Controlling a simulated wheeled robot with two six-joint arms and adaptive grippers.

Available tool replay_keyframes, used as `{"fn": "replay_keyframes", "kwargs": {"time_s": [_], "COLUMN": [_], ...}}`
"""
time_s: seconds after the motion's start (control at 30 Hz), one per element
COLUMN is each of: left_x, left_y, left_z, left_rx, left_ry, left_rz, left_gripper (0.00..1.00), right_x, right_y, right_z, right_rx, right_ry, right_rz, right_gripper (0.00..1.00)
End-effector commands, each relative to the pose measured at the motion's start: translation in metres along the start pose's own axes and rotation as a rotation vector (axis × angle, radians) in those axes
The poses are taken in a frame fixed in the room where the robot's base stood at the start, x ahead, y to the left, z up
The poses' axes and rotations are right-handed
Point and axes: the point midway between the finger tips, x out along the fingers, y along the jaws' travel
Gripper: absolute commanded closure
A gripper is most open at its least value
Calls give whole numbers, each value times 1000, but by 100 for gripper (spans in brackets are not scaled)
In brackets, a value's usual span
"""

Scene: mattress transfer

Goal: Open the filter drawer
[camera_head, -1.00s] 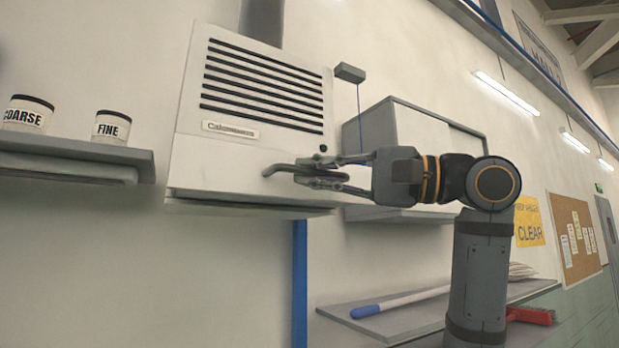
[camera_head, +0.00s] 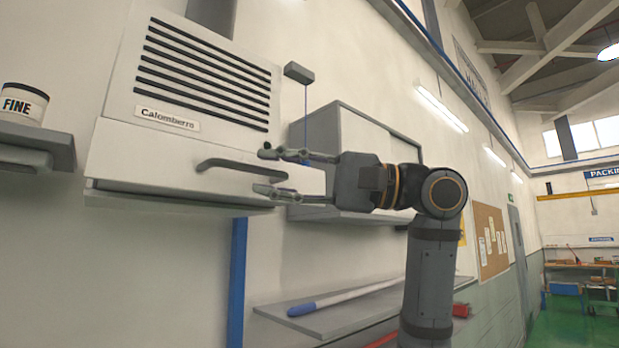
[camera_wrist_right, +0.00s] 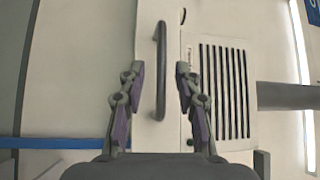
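The filter drawer (camera_head: 150,170) is the white front panel at the bottom of the louvred unit marked "Calomberro". A dark line runs along its lower edge; I cannot tell how far out it stands. Its grey bar handle (camera_head: 225,162) runs across the panel. My right gripper (camera_head: 264,171) is open at the handle's right end, one finger above and one below. In the right wrist view, the handle (camera_wrist_right: 161,70) lies between the spread fingers (camera_wrist_right: 159,88), with gaps on both sides. My left gripper is not in view.
A grey wall cabinet (camera_head: 340,135) hangs right of the unit, behind my right gripper. Below it, a shelf (camera_head: 320,320) holds a blue-ended pole (camera_head: 340,296). A shelf with a "FINE" jar (camera_head: 22,104) is at the left. A blue post (camera_head: 237,285) runs below the unit.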

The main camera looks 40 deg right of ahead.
Motion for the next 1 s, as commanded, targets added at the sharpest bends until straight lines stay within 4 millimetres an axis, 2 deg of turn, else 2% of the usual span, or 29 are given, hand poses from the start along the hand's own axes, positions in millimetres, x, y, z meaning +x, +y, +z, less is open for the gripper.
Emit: {"fn": "replay_keyframes", "kwargs": {"time_s": [0.03,0.2,0.4,0.57,1.0], "left_x": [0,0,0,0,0], "left_y": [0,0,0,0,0], "left_z": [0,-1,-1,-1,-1], "left_rx": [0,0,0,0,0], "left_ry": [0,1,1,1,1], "left_rz": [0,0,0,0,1], "left_gripper": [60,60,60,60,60], "right_x": [-14,-52,-77,-82,-82], "right_y": [0,1,0,0,0], "right_z": [-2,-2,-1,0,0], "right_rx": [0,1,1,1,1], "right_ry": [9,8,3,0,0], "right_rz": [1,2,1,0,0], "right_gripper": [67,67,67,67,67]}}
